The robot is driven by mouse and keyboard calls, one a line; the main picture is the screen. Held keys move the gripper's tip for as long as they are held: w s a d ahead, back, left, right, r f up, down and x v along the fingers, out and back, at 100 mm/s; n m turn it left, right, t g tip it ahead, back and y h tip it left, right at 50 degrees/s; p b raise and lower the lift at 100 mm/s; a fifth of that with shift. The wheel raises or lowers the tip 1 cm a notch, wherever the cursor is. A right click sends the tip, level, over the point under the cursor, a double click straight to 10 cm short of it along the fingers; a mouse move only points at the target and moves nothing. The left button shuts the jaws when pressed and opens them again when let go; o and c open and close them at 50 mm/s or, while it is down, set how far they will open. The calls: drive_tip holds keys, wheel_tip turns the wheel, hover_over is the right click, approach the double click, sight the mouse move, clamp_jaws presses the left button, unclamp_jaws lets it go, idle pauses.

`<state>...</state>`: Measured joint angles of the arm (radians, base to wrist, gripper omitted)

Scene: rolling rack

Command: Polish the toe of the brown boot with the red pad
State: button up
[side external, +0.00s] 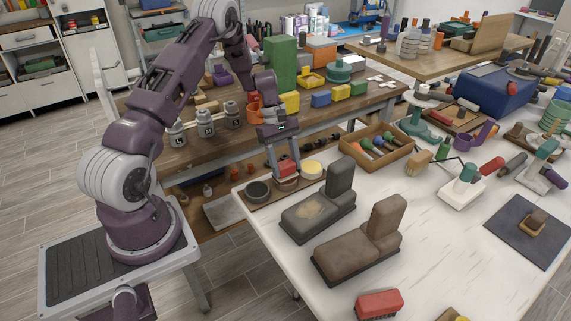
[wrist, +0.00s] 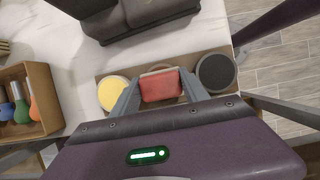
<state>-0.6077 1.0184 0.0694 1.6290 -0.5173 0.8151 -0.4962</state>
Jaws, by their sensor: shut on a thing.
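My gripper (side external: 286,160) is shut on the red pad (side external: 288,168), which also shows between the fingers in the wrist view (wrist: 161,86). The pad is over the middle tin (side external: 286,184) of a brown tray (side external: 262,203); I cannot tell whether it touches. The brown boot (side external: 382,229) stands upright on a dark base on the white table, its toe toward the lower left. A darker grey boot (side external: 339,185) stands behind it, with a pale tan smear on its toe. Only part of a dark boot (wrist: 150,22) shows in the wrist view.
The tray also holds a dark tin (side external: 258,190) and a yellow tin (side external: 312,168). A wooden box of colored-handled tools (side external: 350,152) stands behind the boots.

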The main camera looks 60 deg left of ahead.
sight(286, 163)
drive_tip(key=shift+f, duration=0.1)
drive_tip(key=shift+r, duration=3.6)
